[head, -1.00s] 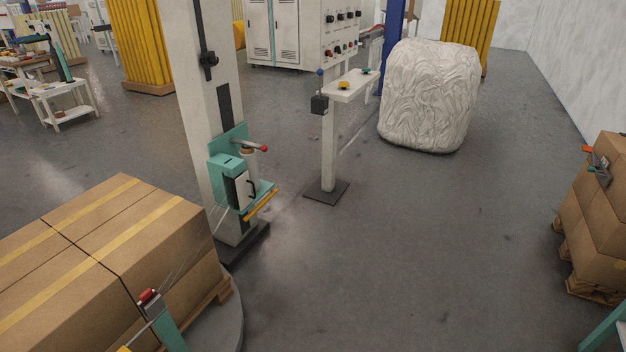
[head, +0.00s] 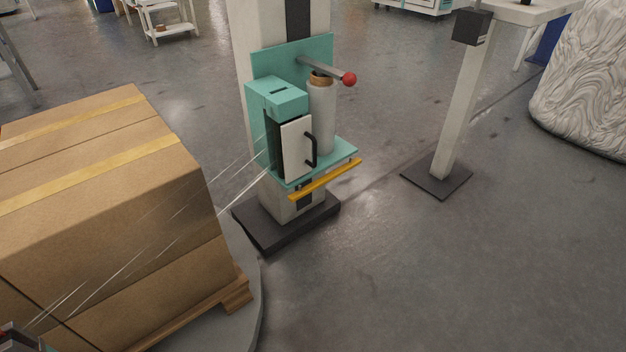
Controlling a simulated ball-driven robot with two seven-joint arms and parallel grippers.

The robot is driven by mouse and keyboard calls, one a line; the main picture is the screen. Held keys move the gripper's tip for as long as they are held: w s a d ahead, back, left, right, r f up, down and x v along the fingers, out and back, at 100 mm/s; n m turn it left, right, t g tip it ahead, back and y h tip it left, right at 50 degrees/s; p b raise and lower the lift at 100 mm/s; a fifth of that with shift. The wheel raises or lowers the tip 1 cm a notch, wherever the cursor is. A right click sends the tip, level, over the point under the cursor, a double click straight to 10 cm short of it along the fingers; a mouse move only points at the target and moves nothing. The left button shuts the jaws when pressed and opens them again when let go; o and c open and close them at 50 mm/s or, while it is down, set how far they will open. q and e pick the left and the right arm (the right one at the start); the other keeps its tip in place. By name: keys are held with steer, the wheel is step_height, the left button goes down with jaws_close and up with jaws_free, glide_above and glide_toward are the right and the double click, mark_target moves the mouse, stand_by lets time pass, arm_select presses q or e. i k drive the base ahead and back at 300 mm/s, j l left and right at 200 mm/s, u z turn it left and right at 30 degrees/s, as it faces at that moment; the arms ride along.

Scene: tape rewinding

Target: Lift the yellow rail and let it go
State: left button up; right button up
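The yellow rail (head: 325,179) is a thin straight bar along the front lower edge of the teal carriage (head: 290,62) on the pale mast (head: 290,18). It runs slightly tilted in the picture, just below the teal shelf. On the carriage are a white door with a black handle (head: 297,148), an upright film roll (head: 321,115) and a lever with a red knob (head: 349,79).
Cardboard boxes (head: 100,215) on a wooden pallet stand at left on a round grey platform (head: 252,325). Thin clear film strands stretch from the carriage across the boxes. A post (head: 461,110) on a dark base and a wrapped load (head: 590,85) stand at right. Floor in front is clear.

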mark_target(301, 193)
steer(key=i+l+u, duration=0.2)
steer(key=i+l, duration=0.2)
steer(key=l, duration=0.2)
steer(key=i+l+u, duration=0.15)
steer(key=l, duration=0.2)
steer(key=i+l+u, duration=0.1)
steer(key=l, duration=0.25)
steer(key=i+l+u, duration=0.1)
steer(key=i+l, duration=0.15)
steer(key=i+l+u, duration=0.1)
steer(key=l, duration=0.4)
steer(key=i+l+u, duration=0.1)
steer(key=l, duration=0.3)
steer(key=i+l+u, duration=0.15)
steer(key=l, duration=0.25)
steer(key=i+j, duration=0.05)
